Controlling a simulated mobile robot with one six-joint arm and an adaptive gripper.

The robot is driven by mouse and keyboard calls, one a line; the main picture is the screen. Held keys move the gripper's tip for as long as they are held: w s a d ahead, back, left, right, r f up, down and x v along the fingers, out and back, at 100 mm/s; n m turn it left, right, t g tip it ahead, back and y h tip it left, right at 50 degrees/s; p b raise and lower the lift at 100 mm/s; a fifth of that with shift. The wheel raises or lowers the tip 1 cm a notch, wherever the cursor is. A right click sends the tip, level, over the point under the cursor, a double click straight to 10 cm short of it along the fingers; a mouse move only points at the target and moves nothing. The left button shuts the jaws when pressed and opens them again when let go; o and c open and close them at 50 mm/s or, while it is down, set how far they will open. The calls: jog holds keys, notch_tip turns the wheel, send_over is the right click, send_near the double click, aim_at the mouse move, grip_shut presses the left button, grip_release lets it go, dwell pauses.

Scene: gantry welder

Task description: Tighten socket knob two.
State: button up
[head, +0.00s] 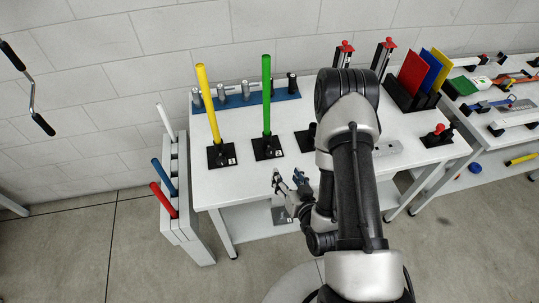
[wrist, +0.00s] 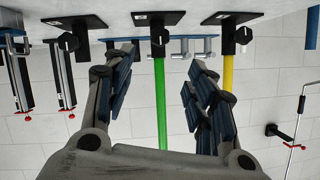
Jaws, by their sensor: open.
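Three black sockets stand in a row on the white table. One holds a yellow pole (head: 209,102) and the middle one (head: 268,148) holds a green pole (head: 266,95); the third (head: 307,138) is partly hidden by my arm. In the upside-down wrist view, a dark knob (wrist: 159,36) sits on the green pole's socket, and another knob (wrist: 243,35) on the yellow pole's socket. My gripper (head: 288,181) is open and empty, in front of the table edge. In the wrist view its spread fingers (wrist: 160,75) frame the green pole, apart from the knob. The number labels are too small to read.
A blue rail with grey cylinders (head: 245,97) lies behind the poles. A rack with coloured rods (head: 176,190) stands left of the table. Red-topped clamps (head: 387,55) and a holder with coloured plates (head: 408,98) are at the right. The table's front strip before the sockets is clear.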

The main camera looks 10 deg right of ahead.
jog(key=b+x, duration=0.4)
jog(key=b, duration=0.1)
jog(key=shift+w+f+b, duration=0.1)
jog(key=shift+f+b, duration=0.15)
jog(key=shift+b, duration=0.05)
jog(key=b, duration=0.8)
send_near(272, 153)
jog(key=shift+x, duration=1.1)
jog(key=b+x, duration=0.1)
jog(key=x, duration=0.7)
jog(key=shift+w+a, duration=0.15)
jog(key=shift+w, duration=0.05)
jog(key=shift+c, duration=0.3)
jog(key=c, duration=1)
